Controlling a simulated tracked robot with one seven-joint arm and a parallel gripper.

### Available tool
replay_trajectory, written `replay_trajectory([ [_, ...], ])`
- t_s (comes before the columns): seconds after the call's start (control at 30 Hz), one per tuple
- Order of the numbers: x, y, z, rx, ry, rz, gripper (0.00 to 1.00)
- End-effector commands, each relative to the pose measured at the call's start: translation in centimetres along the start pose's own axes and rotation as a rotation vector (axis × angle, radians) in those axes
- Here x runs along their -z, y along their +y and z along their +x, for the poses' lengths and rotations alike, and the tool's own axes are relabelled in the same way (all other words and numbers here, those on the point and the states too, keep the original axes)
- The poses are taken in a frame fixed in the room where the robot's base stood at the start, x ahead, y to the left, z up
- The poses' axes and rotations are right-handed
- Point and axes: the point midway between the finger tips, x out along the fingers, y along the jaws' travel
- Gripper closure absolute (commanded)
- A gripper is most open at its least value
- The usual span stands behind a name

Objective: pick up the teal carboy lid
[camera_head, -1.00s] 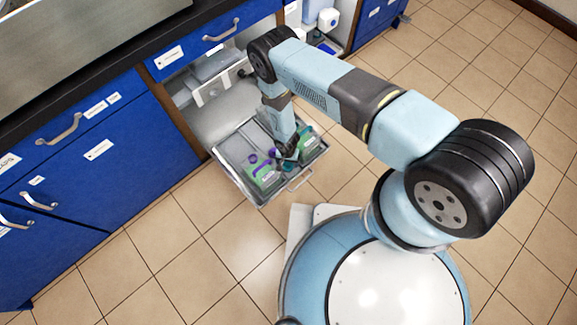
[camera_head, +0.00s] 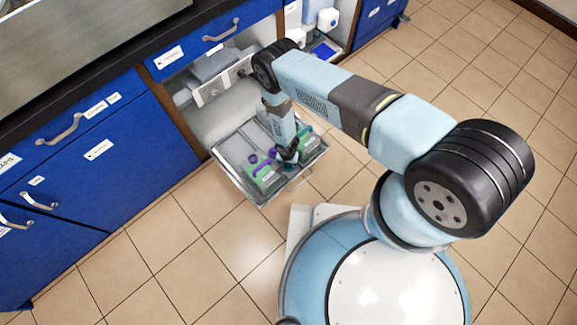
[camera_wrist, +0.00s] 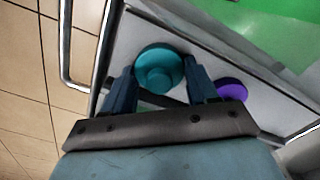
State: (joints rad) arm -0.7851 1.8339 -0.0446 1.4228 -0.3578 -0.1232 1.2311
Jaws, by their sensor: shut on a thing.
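The teal carboy lid (camera_wrist: 158,68) is a round cap with a raised centre, seen in the wrist view between the two dark fingers of my gripper (camera_wrist: 161,74). The fingers sit on either side of it and my gripper is shut on it. In the head view my gripper (camera_head: 289,161) reaches down into the right part of the pulled-out tray (camera_head: 233,147). The lid is mostly hidden there by my arm. I cannot tell whether the lid touches the tray floor.
A purple lid (camera_wrist: 232,88) lies just right of my gripper in the wrist view. Green-labelled containers (camera_head: 266,176) stand in the tray on both sides of my gripper. Blue cabinets (camera_head: 95,150) stand left; tiled floor is clear.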

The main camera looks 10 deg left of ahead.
Motion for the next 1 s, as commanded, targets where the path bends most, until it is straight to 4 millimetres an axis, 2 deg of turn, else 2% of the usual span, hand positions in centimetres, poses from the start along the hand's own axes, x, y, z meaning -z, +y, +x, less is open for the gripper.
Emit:
replay_trajectory([
  [0.03,0.0,0.0,0.0,0.000,0.000,0.000,0.61],
  [0.17,0.0,0.0,0.0,0.000,0.000,0.000,0.71],
  [0.37,0.0,0.0,0.0,0.000,0.000,0.000,0.71],
  [0.53,0.0,0.0,-0.8,0.000,0.000,-0.001,0.71],
  [0.7,0.1,-0.1,-3.2,0.000,0.000,0.000,0.71],
  [1.0,-4.4,2.2,-9.0,-0.002,-0.001,-0.001,0.71],
])
